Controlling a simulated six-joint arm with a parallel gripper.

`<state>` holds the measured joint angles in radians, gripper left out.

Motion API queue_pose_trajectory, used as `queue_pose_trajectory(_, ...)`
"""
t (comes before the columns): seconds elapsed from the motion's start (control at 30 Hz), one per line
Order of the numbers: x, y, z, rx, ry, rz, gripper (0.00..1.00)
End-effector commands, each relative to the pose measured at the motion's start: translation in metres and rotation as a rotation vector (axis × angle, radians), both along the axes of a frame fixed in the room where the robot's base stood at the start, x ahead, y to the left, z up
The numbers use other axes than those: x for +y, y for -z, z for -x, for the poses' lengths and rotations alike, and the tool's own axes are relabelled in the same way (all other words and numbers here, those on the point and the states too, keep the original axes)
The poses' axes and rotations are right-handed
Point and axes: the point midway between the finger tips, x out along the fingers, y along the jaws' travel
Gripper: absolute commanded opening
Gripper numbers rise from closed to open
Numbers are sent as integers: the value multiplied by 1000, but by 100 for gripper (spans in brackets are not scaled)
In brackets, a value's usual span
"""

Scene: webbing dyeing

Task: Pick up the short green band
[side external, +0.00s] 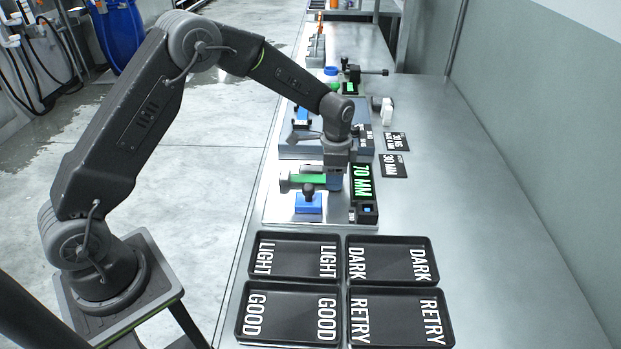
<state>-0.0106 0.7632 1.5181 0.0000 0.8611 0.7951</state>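A short green band (309,180) lies across the measuring fixture in the middle of the table, just above the blue clamp block in the picture. My gripper (335,183) points down over the fixture at the band's right end. Its fingers are small and partly merge with the fixture behind them, so I cannot tell whether they are open or touch the band.
A display reading 70 MM (362,188) stands right of the gripper. A blue clamp block (308,203) is in front. Trays marked LIGHT (294,280), DARK (392,281), GOOD (290,336) and RETRY (399,341) lie nearer. The table's right side (480,200) is clear.

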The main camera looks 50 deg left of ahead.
Motion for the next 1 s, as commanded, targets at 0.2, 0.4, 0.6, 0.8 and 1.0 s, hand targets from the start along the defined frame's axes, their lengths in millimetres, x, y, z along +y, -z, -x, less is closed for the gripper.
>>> queue_pose_trajectory(0.2,0,0,0,0,0,0,33)
queue_pose_trajectory(0.4,0,0,0,-1,0,0,20)
queue_pose_trajectory(0.6,0,-3,0,-1,0,0,20)
queue_pose_trajectory(0.8,0,-23,-1,-6,1,0,20)
queue_pose_trajectory(1.0,21,-55,9,-3,-5,0,20)
